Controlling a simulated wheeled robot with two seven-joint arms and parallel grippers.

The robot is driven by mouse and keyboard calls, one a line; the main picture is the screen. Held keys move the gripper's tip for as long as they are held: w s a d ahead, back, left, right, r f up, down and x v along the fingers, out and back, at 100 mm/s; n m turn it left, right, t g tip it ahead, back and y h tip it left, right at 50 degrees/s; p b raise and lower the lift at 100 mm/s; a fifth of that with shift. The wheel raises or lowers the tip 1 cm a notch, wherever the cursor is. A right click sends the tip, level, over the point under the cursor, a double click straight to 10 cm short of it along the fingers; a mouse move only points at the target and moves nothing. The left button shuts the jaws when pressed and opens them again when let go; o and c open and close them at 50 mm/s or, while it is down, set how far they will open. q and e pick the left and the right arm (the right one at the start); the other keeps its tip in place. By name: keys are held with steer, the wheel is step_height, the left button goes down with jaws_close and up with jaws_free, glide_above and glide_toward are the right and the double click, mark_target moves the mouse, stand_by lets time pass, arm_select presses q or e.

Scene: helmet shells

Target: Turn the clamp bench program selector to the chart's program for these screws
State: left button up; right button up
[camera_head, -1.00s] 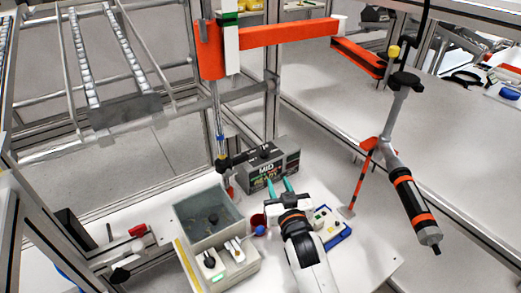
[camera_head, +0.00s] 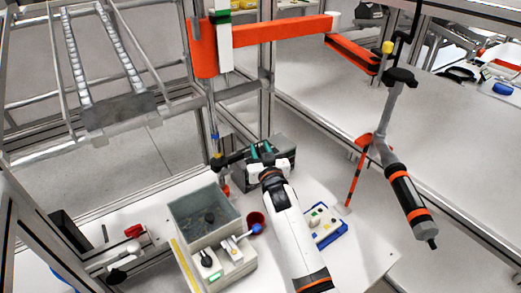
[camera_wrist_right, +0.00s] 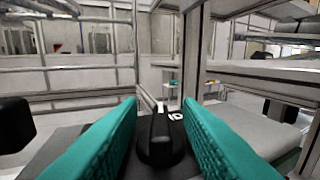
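My right gripper (camera_head: 262,152) is over the dark box (camera_head: 286,150) at the back of the white table, and hides most of it in the head view. In the right wrist view its two teal fingers (camera_wrist_right: 160,125) stand apart, one on each side of a black ridged knob (camera_wrist_right: 160,140). The letters "iD" show beside the knob. I cannot tell whether the fingers touch it. The knob appears to be the selector, with its ridge pointing away from the wrist camera. My left gripper is out of view. No readable chart shows.
A grey bin (camera_head: 205,214) holds small dark pieces. A screwdriver (camera_head: 408,200) hangs at the right.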

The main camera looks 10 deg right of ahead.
steer(key=shift+w, duration=0.15)
steer(key=shift+c, duration=0.3)
jaws_close()
